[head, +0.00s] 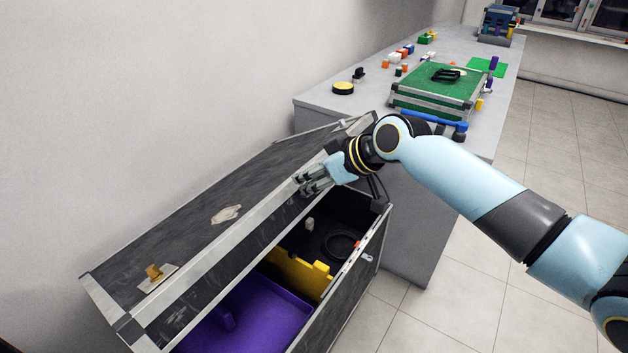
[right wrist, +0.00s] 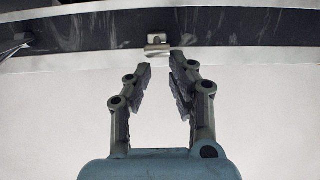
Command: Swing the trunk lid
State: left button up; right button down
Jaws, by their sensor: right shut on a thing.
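The trunk is a long dark box with pale metal edging. Its trunk lid (head: 215,212) is partly raised and tilted, with a gap at the front showing the inside. My right gripper (head: 306,185) is at the lid's front edge, towards its far end, and is shut on the lid. In the right wrist view the fingers of my right gripper (right wrist: 160,72) stand apart at the lid's metal-edged rim (right wrist: 230,50), with a small metal catch (right wrist: 157,42) just beyond the tips. What lies between the fingers is not clear. My left gripper is out of view.
Inside the trunk are a purple tray (head: 255,315), a yellow divider (head: 300,273) and a dark ring (head: 342,245). A grey table (head: 440,52) behind holds a green-topped case (head: 437,88) and small blocks. A white wall is at left; tiled floor (head: 545,130) is free at right.

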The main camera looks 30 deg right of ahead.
jog(key=shift+w+d+r, duration=0.2)
jog(key=shift+r, duration=0.1)
jog(key=shift+w+a+r+p, duration=0.15)
jog(key=shift+w+r+p, duration=0.25)
jog(key=shift+r, duration=0.15)
jog(key=shift+w+a+r+p, duration=0.15)
jog(key=shift+w+r+p, duration=0.1)
jog(key=shift+w+r, duration=0.2)
jog(key=shift+w+a+r+p, duration=0.15)
jog(key=shift+w+r+p, duration=0.2)
jog(key=shift+w, duration=0.2)
jog(key=shift+w+a+r, duration=0.35)
jog(key=shift+w+r, duration=0.05)
jog(key=shift+r, duration=0.15)
jog(key=w+a+r+p, duration=0.2)
jog(key=w+r+p, duration=0.1)
jog(key=w+r, duration=0.3)
jog(key=shift+a+r+p, duration=0.2)
jog(key=shift+a+p, duration=0.1)
jog(key=shift+a, duration=0.1)
jog(key=shift+w, duration=0.15)
